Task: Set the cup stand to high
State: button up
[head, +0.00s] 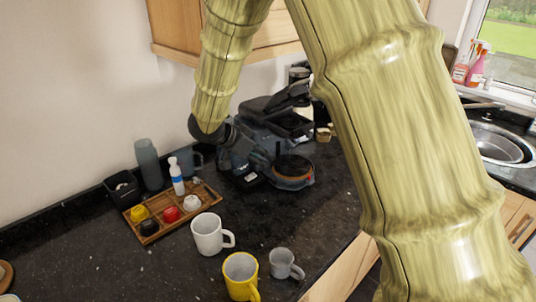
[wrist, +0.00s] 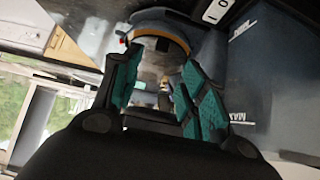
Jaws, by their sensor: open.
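The coffee machine (head: 262,130) is dark blue-grey and black and stands on the black counter. Its cup stand (head: 293,170) is a round, dark platform with a copper-coloured rim at the machine's front. In the wrist view, a round part with an orange-copper rim (wrist: 160,32), apparently the cup stand, shows beyond the fingertips. My gripper (head: 236,150) is at the machine's left side, partly merging with its dark body. The wrist view shows my gripper (wrist: 158,68) open, its teal-padded fingers apart. I cannot tell whether either finger touches the machine. The stand's height setting is unclear.
A wooden tray (head: 150,238) with capsules and a small bottle (head: 177,176) lies left of the machine. A white mug (head: 208,234), yellow mug (head: 240,276) and grey mug (head: 284,263) stand in front. The sink (head: 497,144) is at right.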

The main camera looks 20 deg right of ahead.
aim_at(278, 165)
jog(key=p+x, duration=0.1)
jog(key=x, duration=0.9)
jog(key=shift+w+d+f+p, duration=0.2)
jog(key=shift+w+d+p, duration=0.05)
jog(key=shift+p, duration=0.1)
jog(key=shift+c, duration=0.4)
grip_shut()
